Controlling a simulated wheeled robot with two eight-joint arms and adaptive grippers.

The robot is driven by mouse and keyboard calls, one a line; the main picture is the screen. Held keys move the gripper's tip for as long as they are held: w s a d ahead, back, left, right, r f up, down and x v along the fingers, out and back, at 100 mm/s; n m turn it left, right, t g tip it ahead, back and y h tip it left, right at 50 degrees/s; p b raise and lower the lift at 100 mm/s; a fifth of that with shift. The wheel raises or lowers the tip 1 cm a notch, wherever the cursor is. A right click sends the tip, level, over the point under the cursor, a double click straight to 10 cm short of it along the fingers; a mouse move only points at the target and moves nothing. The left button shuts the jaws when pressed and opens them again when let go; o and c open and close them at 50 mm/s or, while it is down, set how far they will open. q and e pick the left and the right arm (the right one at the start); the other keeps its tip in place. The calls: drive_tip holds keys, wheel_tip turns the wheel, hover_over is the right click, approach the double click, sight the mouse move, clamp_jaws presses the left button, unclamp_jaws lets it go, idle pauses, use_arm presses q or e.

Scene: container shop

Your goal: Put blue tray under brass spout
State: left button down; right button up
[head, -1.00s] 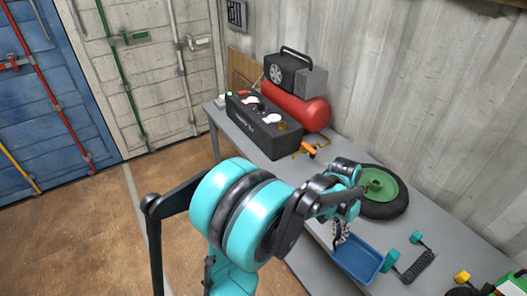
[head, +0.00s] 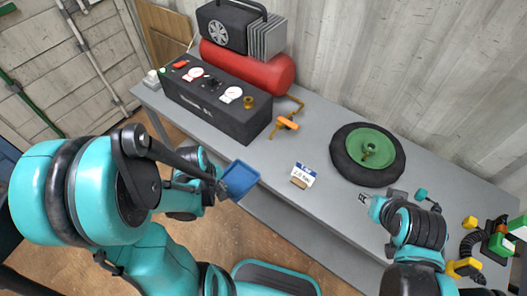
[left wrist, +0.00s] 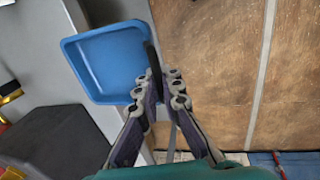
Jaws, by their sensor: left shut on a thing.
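The blue tray (head: 239,180) is an open, shallow rectangular tray at the table's front edge in the head view. My left gripper (head: 220,187) is shut on its left rim. In the left wrist view the tray (left wrist: 108,62) appears empty, with the fingers (left wrist: 157,72) on its right rim. The brass spout (head: 296,103) is a bent pipe with an orange handle (head: 288,124), right of the black gauge box. The tray is apart from it, nearer the front. My right gripper (head: 364,198) is near the tyre, too small to tell open or shut.
The black gauge box (head: 215,105) and red tank (head: 247,66) stand at the back left. A small label card (head: 303,174) stands mid-table. A tyre with a green hub (head: 345,160) lies at right. Grey table (head: 310,135) is bare between spout and card.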

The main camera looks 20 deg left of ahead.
use_arm(q)
drive_tip(key=b, duration=0.2)
hover_over(247, 170)
drive_tip(key=shift+f, duration=0.1)
drive_tip(key=w, duration=0.2)
drive_tip(key=w+d, duration=0.1)
drive_tip(key=shift+w+d+b, duration=0.2)
drive_tip(key=shift+w+b, duration=0.1)
drive_tip(key=shift+w, duration=0.1)
drive_tip(key=shift+f+b, duration=0.4)
drive_tip(key=shift+f, duration=0.45)
drive_tip(key=shift+s, duration=0.1)
drive_tip(key=c, duration=1.7)
unclamp_jaws()
